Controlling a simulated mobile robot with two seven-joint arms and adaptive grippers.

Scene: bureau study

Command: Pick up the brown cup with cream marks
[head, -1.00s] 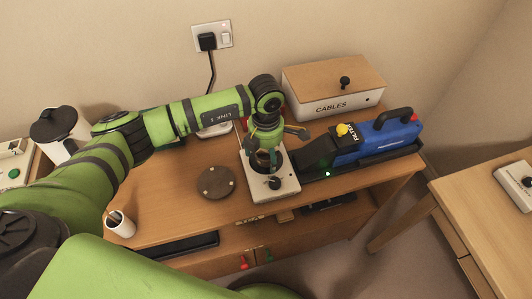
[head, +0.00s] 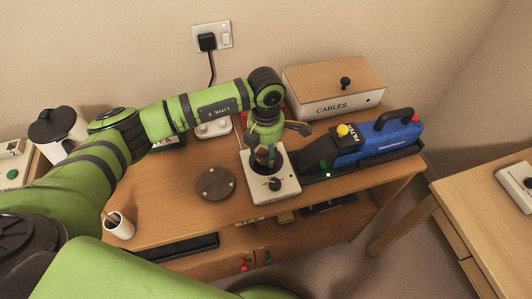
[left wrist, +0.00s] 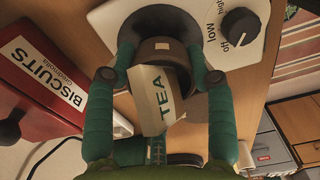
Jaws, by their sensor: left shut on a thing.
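The brown cup (left wrist: 152,78) with a small cream mark shows in the left wrist view, between the two green fingers of my left gripper (left wrist: 160,62). The fingers press on it from both sides. Behind it is the round dark plate of the white warmer (left wrist: 255,45), which has a knob marked "off" and "low". A cream piece lettered TEA (left wrist: 158,98) covers part of the cup. In the head view my left gripper (head: 268,163) points down over the warmer (head: 278,192), and the cup is mostly hidden. I cannot tell whether the cup touches the plate.
A dark round coaster (head: 215,183) lies left of the warmer. A blue machine (head: 385,140) stands close on the right, with a CABLES box (head: 335,88) behind. A white cup (head: 119,226) stands at the front left. A red BISCUITS tin (left wrist: 45,85) shows in the wrist view.

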